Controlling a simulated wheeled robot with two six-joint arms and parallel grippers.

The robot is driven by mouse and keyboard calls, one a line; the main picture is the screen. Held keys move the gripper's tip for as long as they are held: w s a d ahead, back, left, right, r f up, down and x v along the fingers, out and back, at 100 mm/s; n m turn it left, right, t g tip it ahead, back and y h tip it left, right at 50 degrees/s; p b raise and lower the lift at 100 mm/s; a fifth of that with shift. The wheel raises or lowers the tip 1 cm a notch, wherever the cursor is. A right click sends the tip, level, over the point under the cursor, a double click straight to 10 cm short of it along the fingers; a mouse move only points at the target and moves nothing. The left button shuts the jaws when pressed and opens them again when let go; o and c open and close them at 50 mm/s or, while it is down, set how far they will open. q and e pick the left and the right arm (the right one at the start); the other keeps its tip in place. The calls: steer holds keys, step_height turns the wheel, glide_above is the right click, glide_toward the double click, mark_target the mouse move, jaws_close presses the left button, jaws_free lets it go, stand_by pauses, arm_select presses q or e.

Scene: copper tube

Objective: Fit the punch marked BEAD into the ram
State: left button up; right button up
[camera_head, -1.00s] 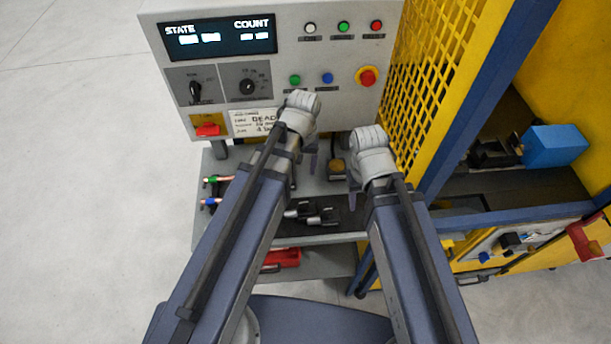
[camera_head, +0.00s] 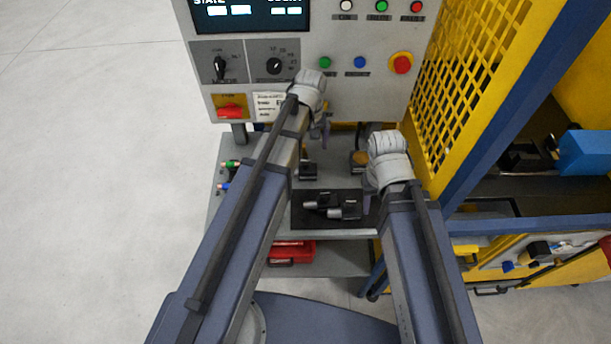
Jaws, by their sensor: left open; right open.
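Two dark-and-silver punch-like pieces, one (camera_head: 321,202) and another (camera_head: 346,211), lie on a black mat (camera_head: 312,222) on the grey shelf below the control panel. A third small dark piece (camera_head: 308,171) stands behind them. No marking is legible, so I cannot tell which is BEAD. My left gripper (camera_head: 319,133) is open above the shelf, in front of the panel, its fingers mostly hidden by its wrist. My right gripper (camera_head: 370,188) is open at the right of the mat, also largely hidden by its wrist. I cannot make out the ram clearly.
The control panel (camera_head: 300,40) rises behind the shelf. The yellow mesh guard (camera_head: 470,70) and blue frame post (camera_head: 510,110) stand close to my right arm. Green- and blue-ended tubes (camera_head: 228,164) lie at the shelf's left. A red box (camera_head: 291,252) sits below.

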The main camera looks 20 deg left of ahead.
mark_target(308, 160)
arm_select(q)
steer(key=shift+s+a+f+b, duration=0.1)
steer(key=shift+s+f+b, duration=0.05)
steer(key=shift+f+b, duration=1.85)
steer(key=shift+s+a+f+b, duration=0.1)
steer(key=shift+f+b, duration=1.85)
arm_select(e)
steer(key=shift+f, duration=4)
arm_select(q)
steer(key=shift+r, duration=0.1)
steer(key=shift+c, duration=0.2)
arm_select(e)
steer(key=shift+r, duration=0.1)
arm_select(q)
jaws_close()
